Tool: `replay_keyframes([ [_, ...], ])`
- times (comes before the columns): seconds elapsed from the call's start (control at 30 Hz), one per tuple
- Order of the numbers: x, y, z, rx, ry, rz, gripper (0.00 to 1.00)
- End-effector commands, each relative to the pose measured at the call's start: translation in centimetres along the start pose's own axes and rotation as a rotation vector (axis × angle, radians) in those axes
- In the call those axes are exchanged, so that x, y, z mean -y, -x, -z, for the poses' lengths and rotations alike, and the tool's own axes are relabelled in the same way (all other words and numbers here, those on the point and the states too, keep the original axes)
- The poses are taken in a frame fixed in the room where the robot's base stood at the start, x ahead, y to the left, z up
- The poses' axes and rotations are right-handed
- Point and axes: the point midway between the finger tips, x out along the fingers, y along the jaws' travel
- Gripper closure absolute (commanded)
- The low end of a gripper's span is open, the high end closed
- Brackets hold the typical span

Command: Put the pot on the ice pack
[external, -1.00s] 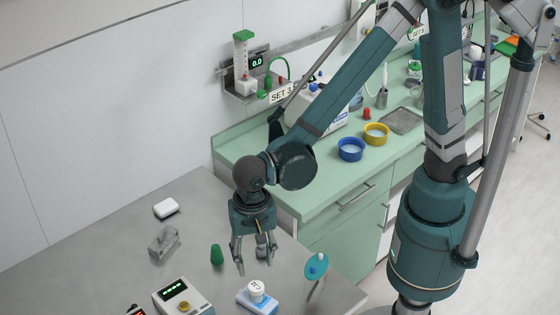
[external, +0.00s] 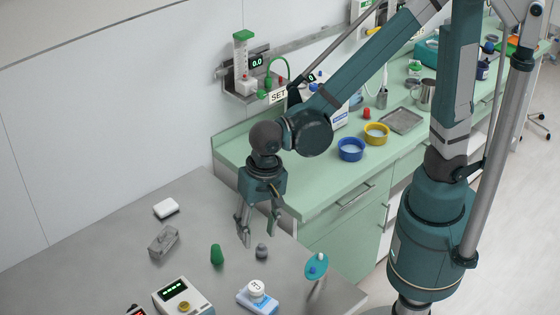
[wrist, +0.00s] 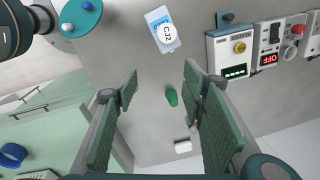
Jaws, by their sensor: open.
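A small white pot (external: 256,288) with a labelled round lid stands upright on a flat blue-and-white pack (external: 243,299), which looks like the ice pack, near the front of the grey table. In the wrist view the lid (wrist: 167,32) lies over the lower part of the pack (wrist: 156,16), at top centre. My gripper (external: 259,236) is open and empty, pointing down above the table, behind and apart from the pot. In the wrist view its two fingers (wrist: 160,82) are wide apart, with nothing held between them.
A display device (external: 183,296) is at left front. A white block (external: 166,208) and a clear-grey block (external: 163,241) lie farther back.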

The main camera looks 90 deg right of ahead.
Motion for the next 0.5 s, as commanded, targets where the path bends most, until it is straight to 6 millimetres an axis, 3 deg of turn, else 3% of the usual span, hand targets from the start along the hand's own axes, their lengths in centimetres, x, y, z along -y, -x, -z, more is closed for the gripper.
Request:
replay_keyframes([
  [0.5,-5.8,6.6,5.9,-0.067,0.299,0.134,0.59],
])
